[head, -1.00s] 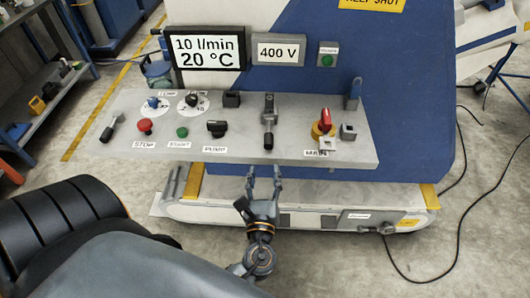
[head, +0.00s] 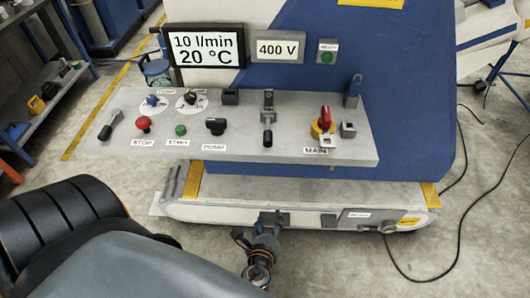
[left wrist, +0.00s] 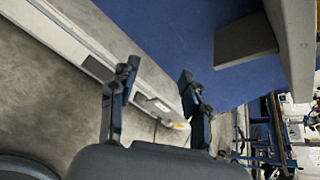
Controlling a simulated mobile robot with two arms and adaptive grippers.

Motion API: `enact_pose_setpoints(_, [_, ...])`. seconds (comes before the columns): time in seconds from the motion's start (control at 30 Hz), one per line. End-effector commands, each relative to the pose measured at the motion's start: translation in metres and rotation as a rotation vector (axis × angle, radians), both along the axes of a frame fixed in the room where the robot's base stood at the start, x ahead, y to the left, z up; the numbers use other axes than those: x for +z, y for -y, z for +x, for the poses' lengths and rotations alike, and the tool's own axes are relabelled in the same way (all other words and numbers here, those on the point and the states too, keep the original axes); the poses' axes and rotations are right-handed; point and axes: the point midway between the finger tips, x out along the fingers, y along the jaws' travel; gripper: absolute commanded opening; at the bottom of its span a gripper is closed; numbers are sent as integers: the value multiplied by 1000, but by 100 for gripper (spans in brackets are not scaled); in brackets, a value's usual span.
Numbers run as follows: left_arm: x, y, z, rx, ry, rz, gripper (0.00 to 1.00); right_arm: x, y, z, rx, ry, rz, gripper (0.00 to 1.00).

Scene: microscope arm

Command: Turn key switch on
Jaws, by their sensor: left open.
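The grey control panel (head: 110,152) carries several switches; I cannot tell for sure which is the key switch. A black turn knob (head: 215,125) sits above the PUMP label. A red switch on a yellow base (head: 324,122) sits above the MAIN label. My left gripper (head: 270,217) is below the panel's front edge, before the white machine base, apart from every switch. In the left wrist view my left gripper (left wrist: 158,82) has its fingers spread with nothing between them. My right gripper is not in view.
A red STOP button (head: 144,123), a green START button (head: 181,130) and a grey lever (head: 267,122) stand on the panel. The white machine base (head: 215,210) lies below. A black cable (head: 440,262) lies on the floor at right. In the left wrist view a grey block (left wrist: 245,40) juts out.

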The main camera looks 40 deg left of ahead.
Motion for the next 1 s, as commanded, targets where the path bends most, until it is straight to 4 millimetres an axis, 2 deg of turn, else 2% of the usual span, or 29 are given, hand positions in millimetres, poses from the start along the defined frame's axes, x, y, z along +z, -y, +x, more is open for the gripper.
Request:
enact_pose_setpoints(0.3, [-60,9,-21,54,-79,-204,48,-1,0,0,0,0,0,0])
enact_pose_setpoints(0.5, [-87,12,-33,91,-115,-300,48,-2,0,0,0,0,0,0])
enact_pose_setpoints(0.7, [-98,14,-39,111,-131,-344,48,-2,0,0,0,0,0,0])
enact_pose_setpoints(1.0, [-99,14,-39,114,-133,-350,46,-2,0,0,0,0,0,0])
